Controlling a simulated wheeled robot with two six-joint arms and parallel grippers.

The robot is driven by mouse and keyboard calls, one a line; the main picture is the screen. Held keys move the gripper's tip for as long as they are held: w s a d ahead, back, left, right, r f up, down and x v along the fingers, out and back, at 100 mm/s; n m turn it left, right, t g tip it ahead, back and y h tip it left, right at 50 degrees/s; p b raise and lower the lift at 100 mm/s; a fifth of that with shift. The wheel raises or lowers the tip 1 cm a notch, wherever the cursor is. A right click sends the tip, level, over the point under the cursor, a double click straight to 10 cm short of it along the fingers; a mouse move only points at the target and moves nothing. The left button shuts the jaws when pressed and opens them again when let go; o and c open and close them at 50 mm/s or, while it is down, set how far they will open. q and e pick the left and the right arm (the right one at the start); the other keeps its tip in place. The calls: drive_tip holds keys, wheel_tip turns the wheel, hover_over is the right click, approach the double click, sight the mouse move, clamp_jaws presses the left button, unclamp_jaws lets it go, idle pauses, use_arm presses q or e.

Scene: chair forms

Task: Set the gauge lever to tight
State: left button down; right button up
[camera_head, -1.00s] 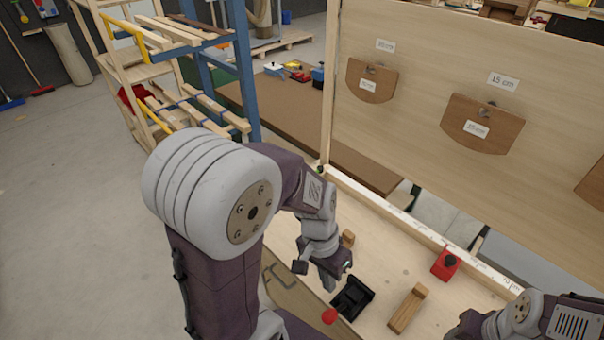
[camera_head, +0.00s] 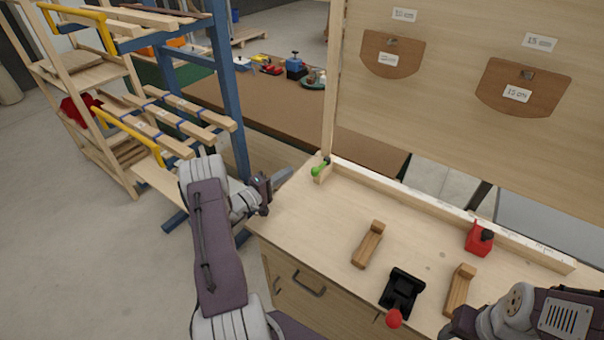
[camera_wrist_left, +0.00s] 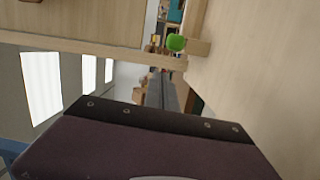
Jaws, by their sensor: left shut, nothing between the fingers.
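A small lever with a bright green handle (camera_head: 320,168) sits at the left end of the wooden fence, at the workbench's back left corner. The green handle (camera_wrist_left: 175,42) also shows in the left wrist view, above the fingers. My left gripper (camera_head: 284,178) is shut and empty, left of the green handle and apart from it, just off the bench's left edge. Its fingers (camera_wrist_left: 160,92) show in the left wrist view. A black device (camera_head: 402,289) with a red ball knob (camera_head: 394,318) stands at the bench's front. I cannot read any lever marking. My right gripper is out of view.
Two wooden blocks (camera_head: 369,244) (camera_head: 460,289) lie on the bench top (camera_head: 310,220). A red block with a black knob (camera_head: 479,240) stands by the fence (camera_head: 420,208). A blue and wood rack (camera_head: 226,95) stands close behind my left arm. The bench's left top is clear.

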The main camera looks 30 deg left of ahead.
sight(321, 165)
use_arm(q)
drive_tip(key=shift+s+a+f+n+y, duration=0.3)
drive_tip(key=shift+s+a+f+y, duration=0.15)
drive_tip(key=shift+a+f, duration=0.25)
drive_tip(key=shift+s+r, duration=0.1)
drive_tip(key=shift+s, duration=0.1)
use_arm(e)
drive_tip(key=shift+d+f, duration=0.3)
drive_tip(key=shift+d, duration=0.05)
use_arm(q)
drive_tip(key=shift+a, duration=0.15)
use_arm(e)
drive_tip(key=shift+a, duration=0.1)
use_arm(q)
drive_tip(key=p+x, duration=0.1)
drive_tip(key=x, duration=0.9)
drive_tip(key=d+p, duration=0.1)
drive_tip(key=s+d+p, duration=0.1)
drive_tip(key=d, duration=0.1)
drive_tip(key=shift+s, duration=0.35)
drive_tip(key=shift+s+d, duration=0.25)
drive_tip(key=shift+d, duration=0.05)
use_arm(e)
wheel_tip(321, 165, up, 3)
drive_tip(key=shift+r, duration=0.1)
use_arm(q)
drive_tip(key=shift+w, duration=0.1)
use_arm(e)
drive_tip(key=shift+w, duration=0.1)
